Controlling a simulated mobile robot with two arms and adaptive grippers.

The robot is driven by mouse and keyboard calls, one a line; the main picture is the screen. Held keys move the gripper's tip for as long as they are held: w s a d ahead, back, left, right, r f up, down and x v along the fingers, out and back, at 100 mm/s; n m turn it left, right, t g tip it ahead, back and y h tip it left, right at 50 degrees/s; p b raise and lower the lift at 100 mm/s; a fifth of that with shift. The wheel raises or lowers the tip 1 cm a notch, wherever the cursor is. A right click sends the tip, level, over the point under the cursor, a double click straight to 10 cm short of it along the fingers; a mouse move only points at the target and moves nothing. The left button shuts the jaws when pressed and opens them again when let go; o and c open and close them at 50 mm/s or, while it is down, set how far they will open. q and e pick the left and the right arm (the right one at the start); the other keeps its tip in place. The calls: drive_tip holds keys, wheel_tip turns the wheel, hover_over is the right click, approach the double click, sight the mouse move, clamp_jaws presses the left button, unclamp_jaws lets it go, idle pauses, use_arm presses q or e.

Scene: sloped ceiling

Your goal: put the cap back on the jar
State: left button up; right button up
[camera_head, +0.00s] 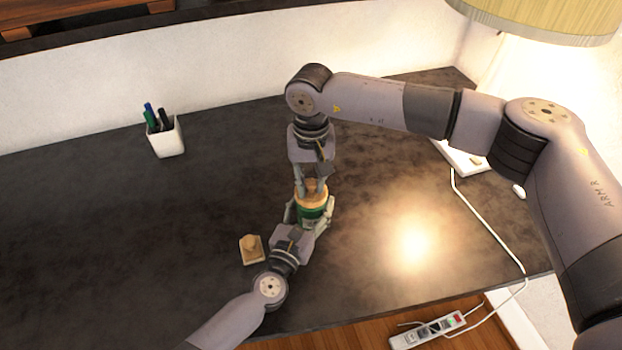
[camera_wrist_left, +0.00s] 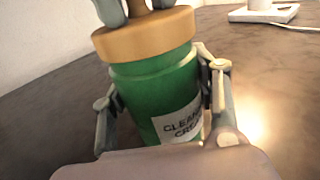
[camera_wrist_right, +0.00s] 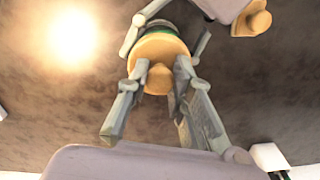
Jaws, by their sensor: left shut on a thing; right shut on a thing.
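The green jar (camera_wrist_left: 155,95) stands on the dark table with its label toward the left wrist camera. My left gripper (camera_head: 309,214) is shut around the jar's sides. The tan round cap (camera_wrist_left: 145,36) is over the jar's mouth, touching or very close to its rim. It looks slightly shifted to the left there; I cannot tell whether it is fully seated. My right gripper (camera_wrist_right: 159,74) comes from above and is shut on the cap's knob (camera_wrist_right: 159,80). In the head view the cap (camera_head: 310,194) is partly hidden by the right fingers.
A small wooden piece with a knob (camera_head: 252,249) lies left of my left gripper. A white pen cup (camera_head: 165,138) stands at the back left. A lamp (camera_head: 545,18), a white cable (camera_head: 489,225) and a power strip (camera_head: 428,330) are on the right.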

drive_tip(key=shift+f, duration=0.45)
drive_tip(key=o, duration=1)
wheel_tip(320, 180, up, 12)
use_arm(q)
drive_tip(key=o, duration=1.8)
drive_tip(key=shift+s, duration=0.1)
